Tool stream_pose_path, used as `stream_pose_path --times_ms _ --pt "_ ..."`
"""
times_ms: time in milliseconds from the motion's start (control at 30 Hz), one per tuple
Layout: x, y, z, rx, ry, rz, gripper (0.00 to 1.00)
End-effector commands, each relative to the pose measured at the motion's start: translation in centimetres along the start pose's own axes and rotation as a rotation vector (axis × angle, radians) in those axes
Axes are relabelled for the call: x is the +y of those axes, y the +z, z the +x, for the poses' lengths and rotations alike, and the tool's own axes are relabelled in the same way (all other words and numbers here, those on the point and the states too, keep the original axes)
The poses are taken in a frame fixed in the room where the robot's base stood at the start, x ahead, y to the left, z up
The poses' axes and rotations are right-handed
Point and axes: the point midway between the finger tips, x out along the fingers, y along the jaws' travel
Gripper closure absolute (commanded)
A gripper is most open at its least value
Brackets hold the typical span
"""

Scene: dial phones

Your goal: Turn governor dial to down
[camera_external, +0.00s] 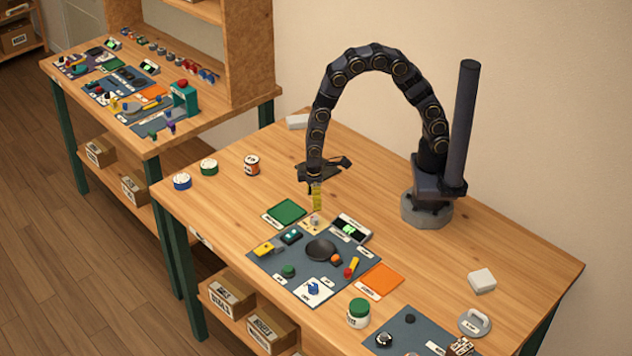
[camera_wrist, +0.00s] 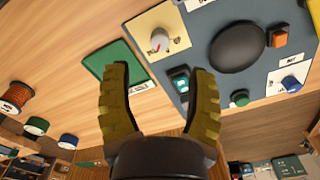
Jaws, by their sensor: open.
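Two dials show on the panel, and the labels are too small to read, so I cannot tell which is the governor dial. One is a pale grey dial (camera_external: 316,221) with a red mark on a cream plate; it also shows beyond my fingertips in the wrist view (camera_wrist: 160,40). The other is a blue dial (camera_external: 313,288) on a white plate, farther off at the right in the wrist view (camera_wrist: 291,83). My gripper (camera_external: 317,205) has yellow fingers, is open and empty, and hangs near the grey dial, apart from it. In the wrist view its fingertips (camera_wrist: 164,68) are spread.
The blue-grey panel (camera_external: 270,262) carries a black dome (camera_external: 321,249), a green button (camera_external: 288,271), an orange button, switches and a red-yellow lever (camera_external: 351,268). A green mat (camera_external: 285,213) and an orange mat (camera_external: 380,280) flank it. A green-lidded jar (camera_external: 358,314) stands in front.

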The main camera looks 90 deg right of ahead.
Motion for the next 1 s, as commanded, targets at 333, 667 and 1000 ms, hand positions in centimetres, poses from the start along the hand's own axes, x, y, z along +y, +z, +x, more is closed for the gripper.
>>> stream_pose_path --times_ms 333,667,1000 --pt "0.0 0.0 -4.2 0.001 0.0 0.001 0.44" --pt "0.0 0.1 -4.3 -0.001 0.0 0.001 0.44" --pt "1.1 4.3 -10.8 -0.029 -0.011 0.061 0.44"
